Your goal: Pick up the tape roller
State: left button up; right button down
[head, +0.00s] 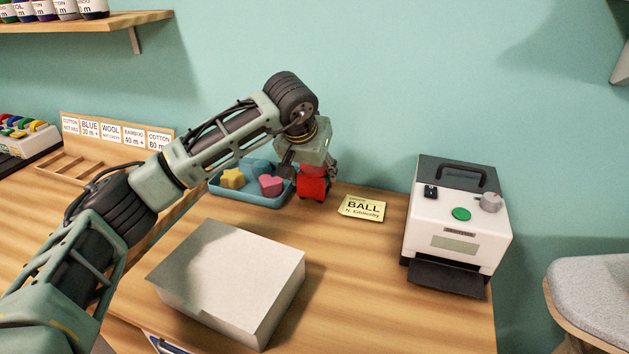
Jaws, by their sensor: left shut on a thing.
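A red object (313,187), which looks like the tape roller, is at the back of the wooden table, right of the blue tray. My left gripper (309,170) points down over it and is shut on its upper part. The gripper and wrist hide much of the object's top. I cannot tell whether its base touches the table or is slightly above it. My right gripper is not in view.
A blue tray (236,199) with a yellow star (232,178) and a pink heart (271,185) is just left. A yellow note (362,208) lies right. A white machine (458,222) stands farther right. A white box (230,272) is in front.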

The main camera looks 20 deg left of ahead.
pick_arm(q)
jog(key=shift+r, duration=0.1)
jog(key=c, duration=0.3)
